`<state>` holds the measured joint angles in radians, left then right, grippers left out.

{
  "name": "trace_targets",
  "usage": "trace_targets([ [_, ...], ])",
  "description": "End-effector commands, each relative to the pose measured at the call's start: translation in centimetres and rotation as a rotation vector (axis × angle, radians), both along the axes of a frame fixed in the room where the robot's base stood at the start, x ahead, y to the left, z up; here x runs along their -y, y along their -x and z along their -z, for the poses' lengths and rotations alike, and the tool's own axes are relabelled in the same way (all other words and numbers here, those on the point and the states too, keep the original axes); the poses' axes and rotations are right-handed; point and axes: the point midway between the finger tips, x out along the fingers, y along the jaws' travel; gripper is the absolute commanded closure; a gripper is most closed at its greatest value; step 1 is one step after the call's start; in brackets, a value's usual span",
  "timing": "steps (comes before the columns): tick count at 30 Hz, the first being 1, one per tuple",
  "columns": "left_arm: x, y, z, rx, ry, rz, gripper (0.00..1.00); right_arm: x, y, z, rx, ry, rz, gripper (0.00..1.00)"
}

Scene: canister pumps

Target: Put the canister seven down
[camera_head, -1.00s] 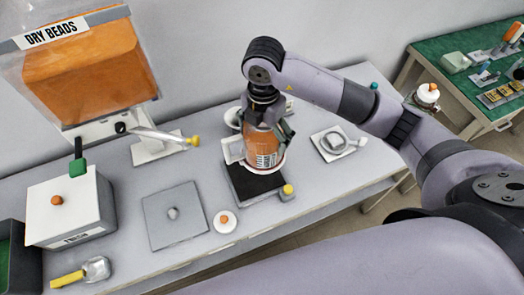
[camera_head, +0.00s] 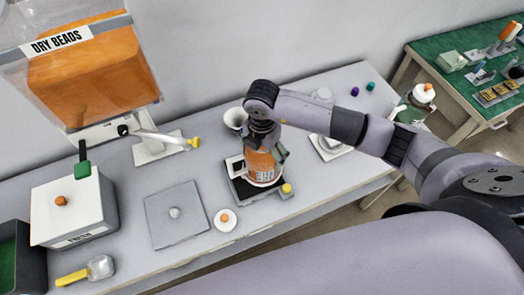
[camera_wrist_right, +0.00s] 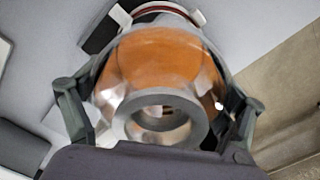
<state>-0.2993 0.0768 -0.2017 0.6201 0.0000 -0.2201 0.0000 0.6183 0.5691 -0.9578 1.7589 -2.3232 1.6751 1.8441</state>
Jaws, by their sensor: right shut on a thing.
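A clear canister of orange beads (camera_head: 262,168) with a white label stands upright over a black square pad (camera_head: 240,188) on the grey table; the label's writing is too small to read surely. My right gripper (camera_head: 263,148) comes from above and is shut on the canister, one finger on each side. In the right wrist view, the fingers (camera_wrist_right: 158,112) flank the canister (camera_wrist_right: 160,62), whose round open neck faces the camera. The canister's base is at or just above the pad; I cannot tell if it touches. My left gripper is not in view.
A white lid with an orange knob (camera_head: 225,220) lies in front of the pad. A grey square plate (camera_head: 170,230) lies left, beyond it a white box (camera_head: 75,215). A white funnel-like cup (camera_head: 235,118) stands behind the canister. A bead dispenser (camera_head: 95,75) is at back left.

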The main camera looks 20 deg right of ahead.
Motion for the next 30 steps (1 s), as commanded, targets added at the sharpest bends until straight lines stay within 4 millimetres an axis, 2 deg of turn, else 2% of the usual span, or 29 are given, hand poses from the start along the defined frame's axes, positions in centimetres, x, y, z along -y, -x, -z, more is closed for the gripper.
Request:
trace_targets([
  [1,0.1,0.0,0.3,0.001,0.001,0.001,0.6,0.0,-0.1,0.2,0.002,-0.001,0.0,0.57],
  [2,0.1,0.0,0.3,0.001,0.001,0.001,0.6,0.0,0.0,0.3,0.0,0.0,0.0,0.1],
  [6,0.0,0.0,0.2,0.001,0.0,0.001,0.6,0.0,0.0,0.2,0.0,0.0,0.0,0.01],
  [15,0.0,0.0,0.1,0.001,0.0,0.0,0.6,0.0,0.0,0.1,-0.001,-0.001,0.0,0.0],
  [18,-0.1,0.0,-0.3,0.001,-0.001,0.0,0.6,0.0,0.0,-0.3,0.001,-0.001,0.0,0.0],
  [20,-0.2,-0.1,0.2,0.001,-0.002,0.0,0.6,-0.1,-0.1,-0.6,0.003,-0.002,0.0,0.0],
  [23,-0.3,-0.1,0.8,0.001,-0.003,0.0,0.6,-0.1,-0.2,-2.1,0.006,-0.003,-0.001,0.0],
  [30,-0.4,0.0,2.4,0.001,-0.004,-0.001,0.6,-0.1,-0.1,-7.3,0.008,-0.003,-0.001,0.0],
])
